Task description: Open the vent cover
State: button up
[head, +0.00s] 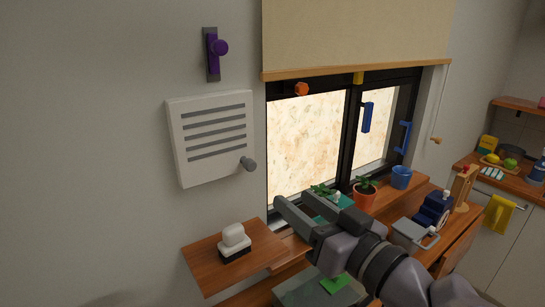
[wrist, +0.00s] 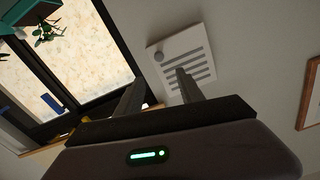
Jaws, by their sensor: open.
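The vent cover (head: 212,112) is a white square panel with several grey slats, on the wall left of the window. My gripper (head: 276,214) is open and empty, below and to the right of the knob in the head view. In the wrist view its fingers (wrist: 160,76) point toward the cover, apart from it.
A purple knob on a dark plate (head: 213,50) is above the cover. A small wooden shelf (head: 208,273) with a white-and-black object (head: 235,240) is below. The window (head: 308,140), plant pot (head: 364,193) and blue cup (head: 401,177) are right.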

jog(key=p, duration=0.9)
send_near(253, 166)
jog(key=w+a+r, duration=0.1)
jog(key=x, duration=0.6)
jog(key=f+x, duration=0.1)
jog(key=x, duration=0.2)
jog(key=shift+w+a, duration=0.1)
jog(key=shift+w, duration=0.05)
grip_shut()
